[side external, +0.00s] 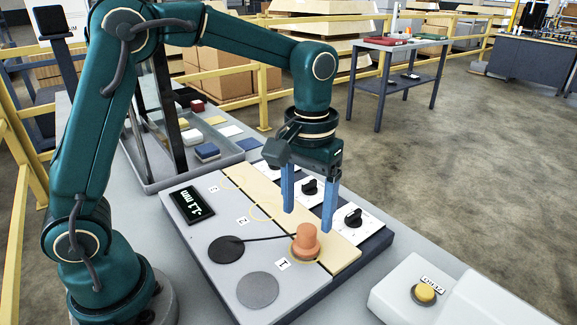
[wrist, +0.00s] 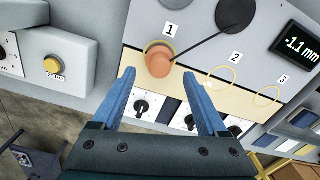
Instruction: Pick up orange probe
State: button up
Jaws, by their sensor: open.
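The orange probe (side external: 306,242) stands upright at the spot labelled 1 on the panel's wooden strip (side external: 343,258). It also shows in the wrist view (wrist: 159,61), beyond and between my blue fingertips. A dark cable runs from it to a black disc (side external: 226,249). My gripper (side external: 308,215) is open and empty, pointing down above the strip, near the probe. In the wrist view my gripper (wrist: 162,82) shows both fingers spread apart. I cannot tell whether a finger touches the probe, but nothing is between the fingers' grip faces.
Yellow rings labelled 2 (side external: 262,212) and 3 mark the strip. Black knobs (side external: 353,217) line the panel's edge by my fingers. A display (side external: 193,204) reads -1.1 mm. A white box with a yellow button (side external: 425,292) stands at right. A tray (side external: 148,182) with coloured blocks lies behind.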

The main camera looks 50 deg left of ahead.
aim_at(306, 228)
jog(key=shift+f, duration=2.35)
grip_shut()
